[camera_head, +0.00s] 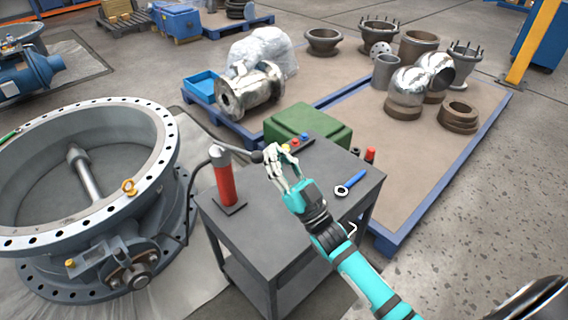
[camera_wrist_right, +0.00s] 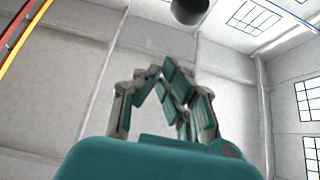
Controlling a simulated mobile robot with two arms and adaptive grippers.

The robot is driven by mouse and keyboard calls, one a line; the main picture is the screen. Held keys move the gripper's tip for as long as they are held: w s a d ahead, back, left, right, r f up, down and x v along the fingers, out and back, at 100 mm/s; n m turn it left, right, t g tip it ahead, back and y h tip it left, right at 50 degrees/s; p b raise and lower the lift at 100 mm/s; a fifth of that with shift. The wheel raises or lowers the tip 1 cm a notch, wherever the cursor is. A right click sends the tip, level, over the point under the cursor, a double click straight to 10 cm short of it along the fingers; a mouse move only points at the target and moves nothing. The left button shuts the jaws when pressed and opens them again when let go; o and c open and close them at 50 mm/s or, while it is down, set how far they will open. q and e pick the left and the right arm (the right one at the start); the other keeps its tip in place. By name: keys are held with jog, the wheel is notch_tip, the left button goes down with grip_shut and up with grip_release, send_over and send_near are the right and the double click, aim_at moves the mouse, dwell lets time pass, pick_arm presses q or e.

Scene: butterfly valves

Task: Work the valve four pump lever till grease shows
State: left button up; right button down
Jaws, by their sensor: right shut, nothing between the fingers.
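A red grease pump (camera_head: 226,182) with a grey top stands upright on a dark square base on the grey cart. Its lever sticks out to the right and ends in a dark ball knob (camera_head: 257,157). My right gripper (camera_head: 274,158) is shut and empty, its fingertips just right of the knob; I cannot tell if they touch. In the right wrist view the fingers (camera_wrist_right: 160,74) converge, and a dark round knob (camera_wrist_right: 189,9) is beyond them, apart in the picture. A large grey butterfly valve (camera_head: 160,170) lies left of the cart; no number is readable. My left gripper is not in view.
The cart top (camera_head: 265,232) also holds a blue-handled tool (camera_head: 350,183) and small red and dark items (camera_head: 369,155). A green case (camera_head: 308,130) is behind. A dark hose runs beside the pump toward the valve. A blue-edged pallet (camera_head: 440,190) lies to the right.

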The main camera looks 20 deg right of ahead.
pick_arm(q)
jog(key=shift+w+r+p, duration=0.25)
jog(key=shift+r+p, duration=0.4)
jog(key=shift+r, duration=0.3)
pick_arm(e)
jog(key=shift+w+a+f, duration=0.2)
jog(key=shift+w, duration=0.35)
jog(key=shift+w+a+f, duration=0.2)
jog(key=shift+w+f, duration=0.05)
jog(key=shift+w, duration=0.3)
jog(key=shift+w+a+f, duration=0.2)
jog(key=shift+w, duration=0.35)
